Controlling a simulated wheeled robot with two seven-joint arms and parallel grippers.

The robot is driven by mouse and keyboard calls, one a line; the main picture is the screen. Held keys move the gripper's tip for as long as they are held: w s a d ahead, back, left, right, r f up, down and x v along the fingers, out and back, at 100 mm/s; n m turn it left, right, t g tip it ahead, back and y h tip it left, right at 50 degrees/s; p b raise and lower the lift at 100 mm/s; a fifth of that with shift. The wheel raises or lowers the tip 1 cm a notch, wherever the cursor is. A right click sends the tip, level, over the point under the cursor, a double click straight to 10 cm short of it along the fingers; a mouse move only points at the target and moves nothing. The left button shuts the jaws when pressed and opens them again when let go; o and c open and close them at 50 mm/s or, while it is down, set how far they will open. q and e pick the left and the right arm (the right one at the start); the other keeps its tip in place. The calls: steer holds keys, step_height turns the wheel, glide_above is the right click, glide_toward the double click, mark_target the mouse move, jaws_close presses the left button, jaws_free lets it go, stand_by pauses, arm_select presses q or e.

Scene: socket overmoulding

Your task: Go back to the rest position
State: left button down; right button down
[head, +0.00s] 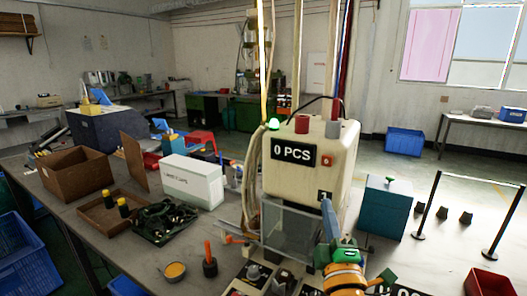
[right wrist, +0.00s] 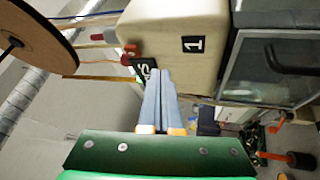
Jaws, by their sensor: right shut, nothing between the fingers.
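My right gripper (head: 327,204) is in front of the cream moulding machine (head: 348,160), with its blue-grey fingers pointing up. In the right wrist view the two fingers (right wrist: 161,76) lie side by side, shut and empty, ahead of the green palm plate. The cream machine body (right wrist: 180,25) is beyond the fingertips in that view. I cannot tell the exact gap between fingertips and machine. My left gripper is in neither view.
The machine has a clear guard box (head: 290,232) and a "0 PCS" sign (head: 290,152). A teal box (head: 385,210) stands to its right, near a black-posted frame (head: 420,234). A white box (head: 192,182), brown wooden bin (head: 75,176) and cable tray (head: 165,220) stand left.

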steer(key=s+d+f+m+g, duration=0.1)
steer(key=s+f+m+g, duration=0.35)
steer(key=f, duration=0.65)
steer(key=s+d+f+m+g, duration=0.1)
steer(key=s+f+m+g, duration=0.4)
steer(key=f, duration=0.5)
steer(key=s+a+f+m+g+y, duration=0.15)
steer(key=s+f+g, duration=0.3)
steer(key=s, duration=0.55)
steer(key=s+a+f+m+g+y, duration=0.15)
steer(key=s+f+g, duration=0.35)
steer(key=s, duration=0.5)
steer(key=s+d+f+x, duration=0.1)
steer(key=s+x, duration=0.2)
steer(key=x, duration=1.3)
steer(key=s+d+f+g, duration=0.1)
steer(key=s+d+f, duration=0.1)
steer(key=s+f, duration=0.9)
steer(key=s, duration=0.3)
steer(key=shift+h, duration=0.4)
steer(key=shift+d+f, duration=0.1)
